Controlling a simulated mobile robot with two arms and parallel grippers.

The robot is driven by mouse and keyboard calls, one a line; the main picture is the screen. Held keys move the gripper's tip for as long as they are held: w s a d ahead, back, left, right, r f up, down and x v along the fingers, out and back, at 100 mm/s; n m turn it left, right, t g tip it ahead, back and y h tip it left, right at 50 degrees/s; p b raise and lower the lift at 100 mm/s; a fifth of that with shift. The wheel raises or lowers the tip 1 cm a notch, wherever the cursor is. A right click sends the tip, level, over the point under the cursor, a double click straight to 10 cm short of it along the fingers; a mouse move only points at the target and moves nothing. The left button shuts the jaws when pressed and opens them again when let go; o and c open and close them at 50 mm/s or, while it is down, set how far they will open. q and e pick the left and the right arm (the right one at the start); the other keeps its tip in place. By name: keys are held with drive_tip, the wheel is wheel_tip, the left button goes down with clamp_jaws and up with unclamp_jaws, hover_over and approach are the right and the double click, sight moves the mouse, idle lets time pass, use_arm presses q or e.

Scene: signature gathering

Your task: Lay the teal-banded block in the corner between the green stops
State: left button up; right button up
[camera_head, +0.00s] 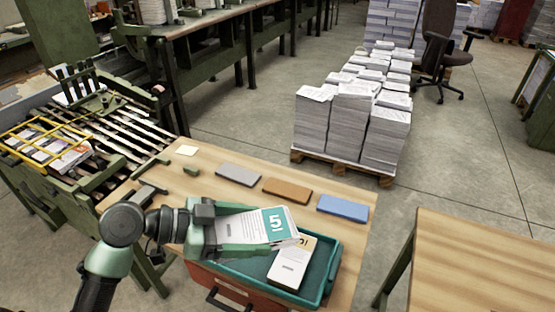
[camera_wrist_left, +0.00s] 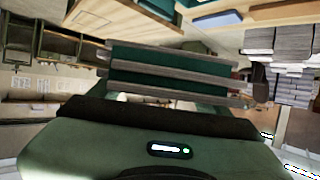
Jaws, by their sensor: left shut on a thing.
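The teal-banded block (camera_head: 275,222) is white with a teal end marked 5. My left gripper (camera_head: 286,243) is shut on it and holds it tilted above the teal crate (camera_head: 331,266). A green finger runs along the block's near side. In the left wrist view, teal and grey layers (camera_wrist_left: 175,73) lie ahead of my gripper; I cannot tell block from fingers there. Small dark green pieces, seemingly the stops, are on the wooden table: one (camera_head: 191,171) near its far left and a longer one (camera_head: 150,190) at its left edge. My right gripper is not in view.
A white block with an ochre band (camera_head: 289,265) lies in the crate. Grey (camera_head: 238,174), brown (camera_head: 287,190) and blue (camera_head: 342,208) slabs lie along the table's far side, with a cream note (camera_head: 187,150) at far left. A slatted roller bench (camera_head: 115,125) adjoins on the left.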

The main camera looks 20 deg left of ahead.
use_arm(q)
drive_tip(key=w+a+f+n+t+y, duration=0.2)
drive_tip(key=w+a+n+t+y, duration=0.4)
drive_tip(key=w+a+n+y, duration=0.3)
drive_tip(key=w+a, duration=0.2)
drive_tip(key=a, duration=0.2)
drive_tip(key=shift+w+a+f+n+y, duration=0.2)
drive_tip(key=shift+w+n+y, duration=0.1)
drive_tip(key=shift+w+n, duration=0.1)
drive_tip(key=shift+f, duration=0.1)
wheel_tip(320, 180, down, 16)
drive_tip(key=shift+r+b, duration=0.1)
drive_tip(key=shift+b, duration=0.75)
wheel_tip(320, 180, down, 4)
drive_tip(key=shift+r, duration=0.2)
